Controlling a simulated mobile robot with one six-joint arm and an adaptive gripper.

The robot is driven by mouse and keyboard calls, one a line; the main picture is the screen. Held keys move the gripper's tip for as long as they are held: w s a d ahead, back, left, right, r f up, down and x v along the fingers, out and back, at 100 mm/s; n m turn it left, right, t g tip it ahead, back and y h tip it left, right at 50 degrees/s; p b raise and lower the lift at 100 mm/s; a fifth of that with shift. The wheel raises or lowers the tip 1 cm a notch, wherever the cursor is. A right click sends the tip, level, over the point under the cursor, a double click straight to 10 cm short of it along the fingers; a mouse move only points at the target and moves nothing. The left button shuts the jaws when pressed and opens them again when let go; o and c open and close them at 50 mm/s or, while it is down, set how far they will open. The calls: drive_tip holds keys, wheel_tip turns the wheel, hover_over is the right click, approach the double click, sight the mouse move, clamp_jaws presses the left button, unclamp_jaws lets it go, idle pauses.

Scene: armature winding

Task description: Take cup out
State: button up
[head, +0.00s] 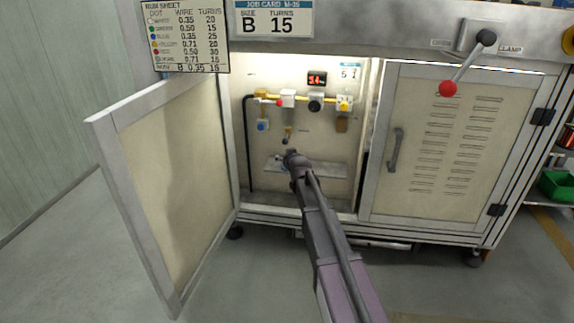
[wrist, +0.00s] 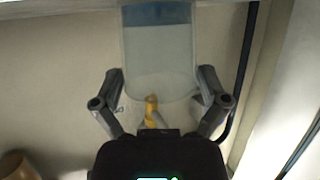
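The cup (wrist: 158,60) is clear, with a blue-grey layer that looks like liquid at its closed end, seen at the top of the wrist view. Its rim faces my gripper (wrist: 162,78). The wrist view appears upside down against the head view. My gripper's fingers are apart, one on each side of the cup; I see no clear grip on it. A small yellow nozzle (wrist: 152,104) shows by the cup's rim. In the head view my gripper (head: 293,158) is inside the open cabinet, above the shelf (head: 325,169), and largely hides the cup.
The left cabinet door (head: 165,190) stands open; the right door (head: 435,145) is shut. Yellow piping (head: 267,97) with valves runs above the shelf. A black pipe (head: 248,150) runs down the left side.

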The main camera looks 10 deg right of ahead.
drive_tip(key=c, duration=0.5)
drive_tip(key=shift+r, duration=0.2)
drive_tip(key=shift+c, duration=0.2)
wheel_tip(320, 180, up, 4)
drive_tip(key=p, duration=0.4)
drive_tip(key=shift+f, duration=0.2)
drive_tip(key=s+r+p, duration=0.1)
drive_tip(key=s, duration=1.5)
drive_tip(key=shift+d, duration=0.25)
